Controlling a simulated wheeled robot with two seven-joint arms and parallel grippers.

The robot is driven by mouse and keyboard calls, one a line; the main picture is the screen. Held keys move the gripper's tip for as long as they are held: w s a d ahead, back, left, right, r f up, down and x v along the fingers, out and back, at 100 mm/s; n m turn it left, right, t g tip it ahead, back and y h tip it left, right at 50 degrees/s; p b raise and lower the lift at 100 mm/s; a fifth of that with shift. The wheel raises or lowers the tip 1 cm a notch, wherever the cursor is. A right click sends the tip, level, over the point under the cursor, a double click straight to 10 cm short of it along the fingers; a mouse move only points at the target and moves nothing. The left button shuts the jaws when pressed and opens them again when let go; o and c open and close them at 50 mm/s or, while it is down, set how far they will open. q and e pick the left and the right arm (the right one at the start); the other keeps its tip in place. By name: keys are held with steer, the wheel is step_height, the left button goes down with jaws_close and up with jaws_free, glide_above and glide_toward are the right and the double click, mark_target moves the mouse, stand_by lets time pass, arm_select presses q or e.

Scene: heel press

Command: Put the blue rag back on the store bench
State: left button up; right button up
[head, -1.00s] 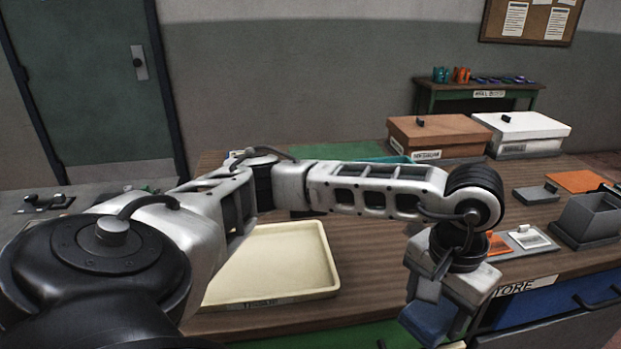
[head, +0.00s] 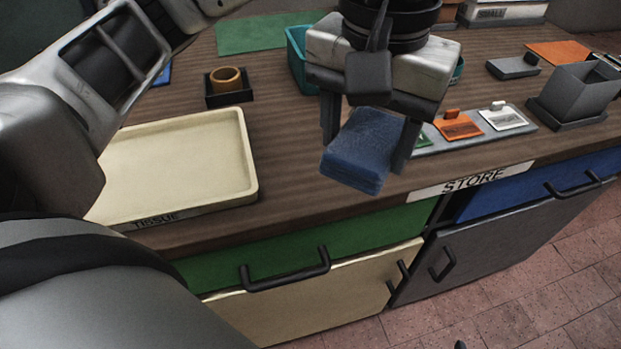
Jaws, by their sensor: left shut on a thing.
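The blue rag (head: 362,150) is a folded, dark blue pad. My left gripper (head: 364,142) is shut on it, one finger on each side, pointing down. The rag shows over the front part of the wooden store bench (head: 290,190), left of the STORE label (head: 471,181). I cannot tell for sure whether it touches the bench top. The gripper body hides part of the bench behind it. My right gripper is not in view.
A cream tray (head: 180,165) labelled TISSUE lies to the left. A teal bin (head: 297,60) stands behind the gripper. A grey strip with orange and white tags (head: 503,118) is close on the right, with a grey box (head: 580,92) beyond. Bare wood lies between tray and rag.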

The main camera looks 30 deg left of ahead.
mark_target(351, 159)
arm_select(q)
steer(key=s+b, duration=0.1)
steer(key=s, duration=0.2)
steer(key=shift+f, duration=0.1)
steer(key=shift+a, duration=0.35)
steer(key=w+a+f, duration=0.2)
steer(key=a, duration=0.1)
steer(key=w+a+f, duration=0.2)
steer(key=a+f, duration=0.1)
steer(key=w+a+f, duration=0.3)
steer(key=shift+w+a, duration=0.1)
steer(key=shift+a, duration=0.15)
steer(key=shift+w+a+f, duration=0.15)
steer(key=shift+f, duration=0.1)
steer(key=f, duration=0.1)
steer(key=f+p, duration=0.1)
steer(key=f, duration=0.1)
steer(key=shift+w+a, duration=0.15)
steer(key=shift+a, duration=0.2)
steer(key=shift+f, duration=0.45)
